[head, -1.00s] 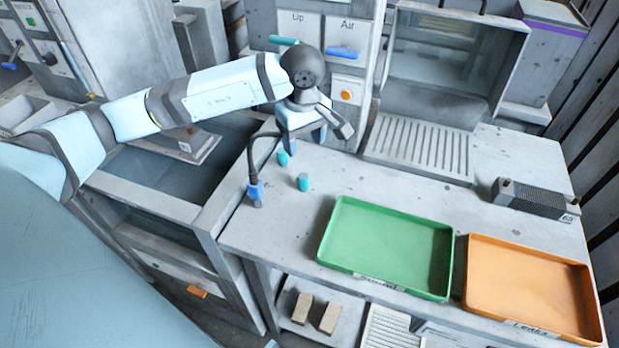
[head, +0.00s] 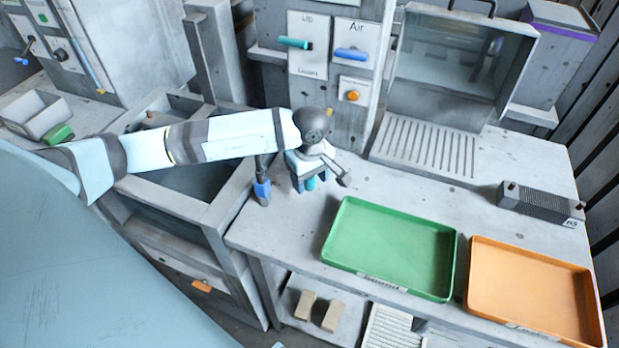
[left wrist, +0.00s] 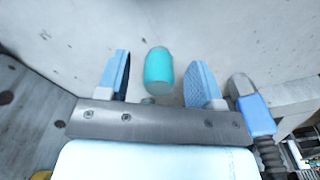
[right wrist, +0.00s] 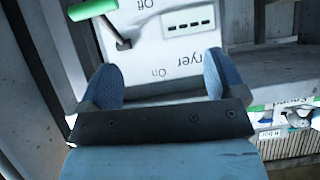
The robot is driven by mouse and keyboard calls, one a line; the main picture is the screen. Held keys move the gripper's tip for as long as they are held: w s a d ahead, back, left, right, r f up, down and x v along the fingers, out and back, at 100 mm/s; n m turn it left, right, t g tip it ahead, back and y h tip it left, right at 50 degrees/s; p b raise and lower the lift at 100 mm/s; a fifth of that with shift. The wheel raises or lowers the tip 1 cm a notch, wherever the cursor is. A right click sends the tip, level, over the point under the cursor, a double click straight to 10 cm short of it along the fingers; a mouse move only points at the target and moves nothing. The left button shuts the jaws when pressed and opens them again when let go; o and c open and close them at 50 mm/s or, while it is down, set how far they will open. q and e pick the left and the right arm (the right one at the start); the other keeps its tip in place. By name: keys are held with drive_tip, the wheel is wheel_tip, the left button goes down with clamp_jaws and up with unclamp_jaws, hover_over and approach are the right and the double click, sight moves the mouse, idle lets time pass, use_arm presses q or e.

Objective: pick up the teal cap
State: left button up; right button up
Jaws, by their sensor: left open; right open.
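A teal cap (left wrist: 159,72), a small cylinder, stands on the grey bench in the left wrist view, between the two blue fingers of my left gripper (left wrist: 160,60). The fingers are open, with a gap on both sides of the cap. In the head view, my left gripper (head: 309,187) is over the bench, and a bit of teal cap (head: 310,183) shows at its fingers. A second teal cap from the earlier head frame is hidden now. My right gripper (right wrist: 160,78) is open and empty in the right wrist view, in front of a dryer panel (right wrist: 185,50).
A blue nozzle on a hose (head: 262,191) stands close left of my left gripper; it also shows in the left wrist view (left wrist: 256,117). A green tray (head: 345,235) and an orange tray (head: 475,285) lie to the right. A green handle (right wrist: 92,9) is near my right gripper.

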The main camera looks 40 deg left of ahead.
use_arm(q)
drive_tip(key=c, duration=1)
drive_tip(key=shift+o, duration=0.2)
drive_tip(key=shift+r, duration=0.1)
wheel_tip(320, 180, up, 20)
drive_tip(key=b, duration=0.1)
